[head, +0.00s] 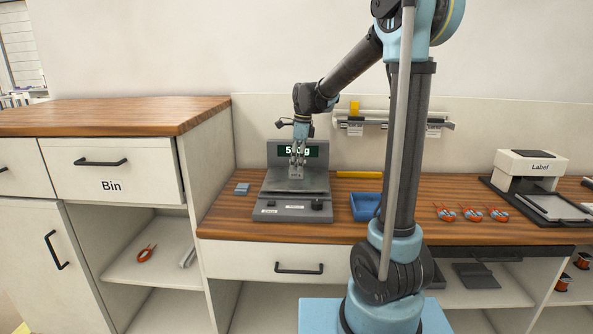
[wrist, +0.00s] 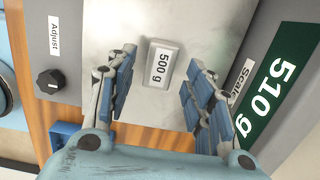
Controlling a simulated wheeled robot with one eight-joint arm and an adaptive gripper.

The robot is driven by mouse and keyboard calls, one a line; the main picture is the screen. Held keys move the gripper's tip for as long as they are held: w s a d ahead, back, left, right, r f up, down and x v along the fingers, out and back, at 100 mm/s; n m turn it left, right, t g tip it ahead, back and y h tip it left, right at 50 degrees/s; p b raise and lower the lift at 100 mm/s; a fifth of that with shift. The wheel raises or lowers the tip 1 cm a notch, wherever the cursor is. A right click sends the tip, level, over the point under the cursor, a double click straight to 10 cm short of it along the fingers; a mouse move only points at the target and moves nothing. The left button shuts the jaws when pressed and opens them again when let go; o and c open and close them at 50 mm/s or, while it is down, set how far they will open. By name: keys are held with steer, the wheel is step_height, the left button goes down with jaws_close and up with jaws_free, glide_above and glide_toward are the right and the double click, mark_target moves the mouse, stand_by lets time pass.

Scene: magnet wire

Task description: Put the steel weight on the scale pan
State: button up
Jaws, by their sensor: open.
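The steel weight (wrist: 163,64) is a small grey block labelled "500 g". In the wrist view it rests on the bare metal scale pan (wrist: 150,108). The scale (head: 292,209) stands on the wooden counter in the head view, and its display (wrist: 283,92) reads 510 g. My gripper (wrist: 157,80) is open, with its blue-padded fingers apart on either side of the weight and clear of it. In the head view my gripper (head: 297,166) is over the pan and partly hides the weight and the display.
A blue tray (head: 365,207) sits right of the scale. A small blue-grey block (head: 242,189) lies to its left. A yellow bar (head: 359,174) lies behind the tray. Several orange-handled tools (head: 471,214) and a label machine (head: 533,172) are further right. A raised cabinet (head: 105,116) bounds the left.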

step_height(320, 180, up, 9)
steer(key=d, duration=0.1)
steer(key=shift+f, duration=0.15)
steer(key=shift+s, duration=0.15)
